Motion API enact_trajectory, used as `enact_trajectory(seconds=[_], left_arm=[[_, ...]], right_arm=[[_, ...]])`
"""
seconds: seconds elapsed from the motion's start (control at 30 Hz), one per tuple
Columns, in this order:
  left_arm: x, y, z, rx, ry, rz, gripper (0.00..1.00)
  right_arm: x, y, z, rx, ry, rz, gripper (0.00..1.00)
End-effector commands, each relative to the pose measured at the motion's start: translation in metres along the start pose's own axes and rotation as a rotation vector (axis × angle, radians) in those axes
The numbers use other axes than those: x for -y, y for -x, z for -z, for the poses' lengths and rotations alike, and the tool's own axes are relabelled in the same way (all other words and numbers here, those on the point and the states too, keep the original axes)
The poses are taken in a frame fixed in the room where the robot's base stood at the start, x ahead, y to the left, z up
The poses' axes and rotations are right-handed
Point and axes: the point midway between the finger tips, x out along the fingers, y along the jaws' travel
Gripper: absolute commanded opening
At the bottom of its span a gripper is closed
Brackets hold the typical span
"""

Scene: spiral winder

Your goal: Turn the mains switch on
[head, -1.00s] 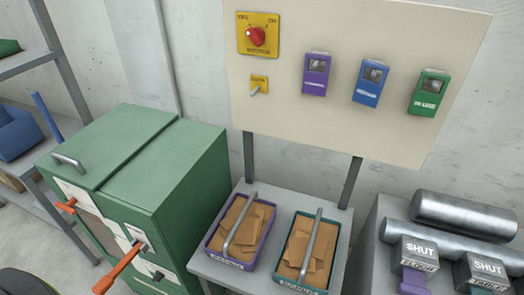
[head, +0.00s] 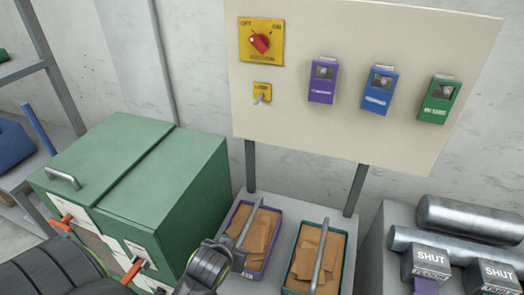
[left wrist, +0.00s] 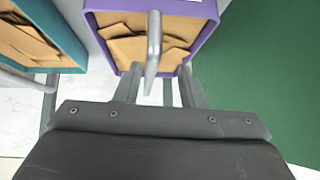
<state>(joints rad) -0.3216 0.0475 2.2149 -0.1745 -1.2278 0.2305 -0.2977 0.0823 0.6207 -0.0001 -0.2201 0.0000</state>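A yellow plate with a red rotary knob (head: 260,43), marked OFF at left and ON at right, is at the upper left of the cream panel (head: 290,110). The knob's pointer appears turned toward OFF. Below it a small yellow plate carries a grey toggle lever (head: 260,98), its lettering too small to read. My left gripper (head: 238,256) is low in front of the panel, at the purple tray. In the left wrist view its fingers (left wrist: 160,88) are apart, with the tray's grey handle (left wrist: 154,45) showing between them. My right gripper is out of view.
Purple, blue and green boxes (head: 323,80) hang on the panel's right. Below stand a purple tray (head: 268,262) and a teal tray (head: 344,268) of brown pieces with upright handles. A green cabinet (head: 180,175) is at left, SHUT-marked grey blocks (head: 430,258) at right.

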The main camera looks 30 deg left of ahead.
Motion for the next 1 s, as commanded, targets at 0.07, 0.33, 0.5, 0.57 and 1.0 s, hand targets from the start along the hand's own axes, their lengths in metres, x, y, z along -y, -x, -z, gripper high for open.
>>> enact_trajectory(seconds=[0.07, 0.33, 0.5, 0.57, 1.0], left_arm=[[-0.008, 0.007, 0.038, -0.100, 0.060, -0.001, 0.36], [-0.030, 0.096, 0.215, -0.630, 0.439, -0.068, 0.36], [-0.027, 0.183, 0.293, -0.949, 0.698, -0.177, 0.36], [-0.024, 0.206, 0.307, -1.026, 0.763, -0.213, 0.36], [-0.016, 0.240, 0.335, -1.153, 0.868, -0.282, 0.36]], right_arm=[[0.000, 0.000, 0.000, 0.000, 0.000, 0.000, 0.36], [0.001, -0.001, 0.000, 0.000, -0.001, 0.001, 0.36], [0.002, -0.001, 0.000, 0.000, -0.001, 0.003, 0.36], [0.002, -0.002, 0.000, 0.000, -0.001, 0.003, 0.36], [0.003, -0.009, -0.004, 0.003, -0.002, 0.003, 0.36]])
